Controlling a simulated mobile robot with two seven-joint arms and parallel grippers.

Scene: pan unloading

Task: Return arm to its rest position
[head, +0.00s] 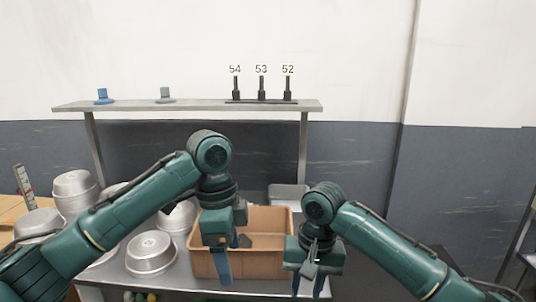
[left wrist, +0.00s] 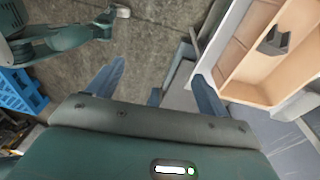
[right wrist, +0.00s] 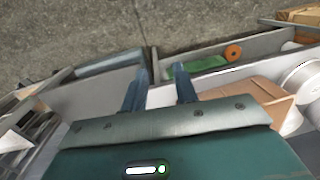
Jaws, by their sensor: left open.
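My left gripper (head: 222,265) hangs pointing down in front of the brown crate (head: 268,265) in the head view. In the left wrist view its fingers (left wrist: 158,72) are wide apart, with only floor and a table edge between them. My right gripper (head: 304,276) hangs at the crate's right front corner. In the right wrist view its fingers (right wrist: 160,68) are apart by a narrower gap, with nothing between them. The crate also shows in the left wrist view (left wrist: 238,45), with a small dark object (left wrist: 273,42) inside.
Several metal pans (head: 151,252) stand upside down on the metal table (head: 118,288), left of the crate. A shelf (head: 190,105) behind carries black stands numbered 54, 53 and 52. A blue crate (left wrist: 20,92) is at the left wrist view's left. Bare floor (right wrist: 90,30) shows beyond the table.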

